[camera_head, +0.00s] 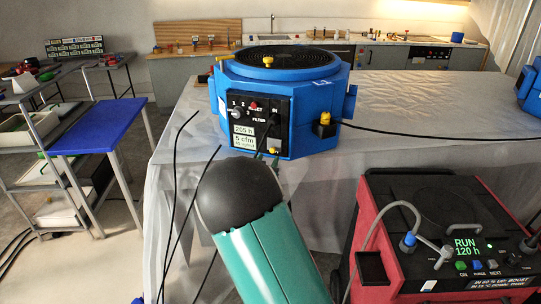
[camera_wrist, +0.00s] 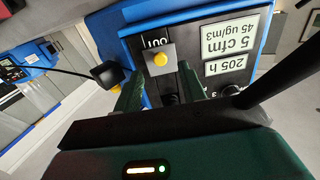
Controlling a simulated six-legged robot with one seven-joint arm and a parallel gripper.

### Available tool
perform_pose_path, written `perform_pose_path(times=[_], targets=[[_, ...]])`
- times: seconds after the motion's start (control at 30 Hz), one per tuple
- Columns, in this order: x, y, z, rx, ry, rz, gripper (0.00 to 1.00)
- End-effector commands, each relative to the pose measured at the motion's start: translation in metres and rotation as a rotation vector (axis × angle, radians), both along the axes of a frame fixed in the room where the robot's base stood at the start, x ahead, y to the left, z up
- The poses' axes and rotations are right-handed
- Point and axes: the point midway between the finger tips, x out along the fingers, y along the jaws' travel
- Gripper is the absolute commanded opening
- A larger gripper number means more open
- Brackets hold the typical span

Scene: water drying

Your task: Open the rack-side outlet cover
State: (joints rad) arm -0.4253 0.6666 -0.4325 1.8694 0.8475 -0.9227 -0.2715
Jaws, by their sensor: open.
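A blue eight-sided air unit (camera_head: 300,115) stands on the covered table. On its dark front panel, a small grey cover (camera_wrist: 155,47) with a yellow knob (camera_wrist: 160,59) and lettering that seems to read "OUT" shows upside down in the wrist view. I take this as the outlet cover, and it looks shut against the panel. In the head view the knob (camera_head: 273,150) is at the panel's lower right. My gripper (camera_wrist: 158,73) is open, its green fingers either side of the knob. Contact is not clear. In the head view the fingertips (camera_head: 266,156) are partly hidden by my arm.
A black cable fitting (camera_head: 325,125) with a yellow part sits right of the panel, its cable running right. Black cables (camera_head: 177,170) hang at the left. A red-and-black machine (camera_head: 440,235) reading "RUN 120 h" stands at lower right. A blue-topped rack (camera_head: 100,125) is left.

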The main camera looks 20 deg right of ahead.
Motion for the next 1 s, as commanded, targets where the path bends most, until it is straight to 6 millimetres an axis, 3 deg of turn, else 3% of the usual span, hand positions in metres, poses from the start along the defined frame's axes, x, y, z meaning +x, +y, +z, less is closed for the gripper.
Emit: perform_pose_path(times=[0.23, 0.6, 0.8, 1.0], targets=[[0.030, -0.020, -0.001, 0.001, 0.001, 0.000, 0.41], [0.035, -0.023, 0.000, 0.001, 0.001, 0.000, 0.41], [0.035, -0.023, 0.000, 0.001, 0.000, 0.000, 0.01], [0.035, -0.023, 0.000, 0.001, 0.001, 0.004, 0.00]])
